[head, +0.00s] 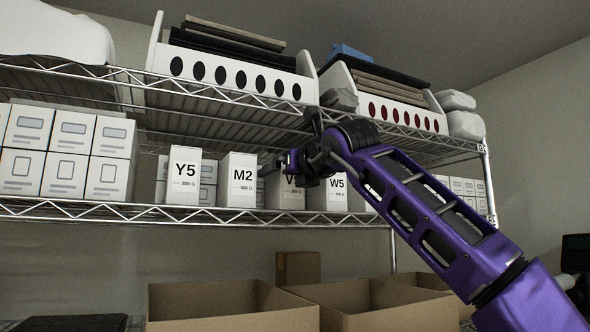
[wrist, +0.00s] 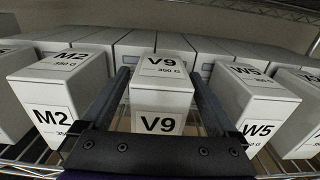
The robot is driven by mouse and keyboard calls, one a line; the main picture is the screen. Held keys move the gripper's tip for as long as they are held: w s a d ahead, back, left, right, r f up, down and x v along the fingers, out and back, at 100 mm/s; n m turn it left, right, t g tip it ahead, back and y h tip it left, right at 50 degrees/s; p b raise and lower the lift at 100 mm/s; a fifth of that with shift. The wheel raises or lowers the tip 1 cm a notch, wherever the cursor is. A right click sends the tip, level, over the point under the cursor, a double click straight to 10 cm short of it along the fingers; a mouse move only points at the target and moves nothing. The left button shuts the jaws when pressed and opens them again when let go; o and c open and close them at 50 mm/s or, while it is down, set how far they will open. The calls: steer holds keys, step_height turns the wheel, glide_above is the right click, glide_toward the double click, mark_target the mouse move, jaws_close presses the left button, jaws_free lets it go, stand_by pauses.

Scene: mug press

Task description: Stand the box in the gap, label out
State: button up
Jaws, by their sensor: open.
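The white V9 box (wrist: 160,95) stands upright on the wire shelf between the M2 box (wrist: 62,90) and the W5 box (wrist: 250,100), its V9 label facing out toward the front. In the head view the V9 box (head: 291,197) is partly hidden by my arm. My gripper (wrist: 159,75) is open, with one finger on each side of the V9 box. I cannot tell whether either finger touches it. In the head view my gripper (head: 276,165) is at the row's upper front.
The Y5 box (head: 184,178) stands left of M2. More white boxes (head: 68,155) fill the shelf's left end and the row behind. The upper shelf (head: 225,97) with white bins hangs close above my gripper. Open cardboard boxes (head: 235,305) stand below.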

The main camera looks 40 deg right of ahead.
steer(key=b+v, duration=0.3)
steer(key=v, duration=0.9)
steer(key=shift+b, duration=0.4)
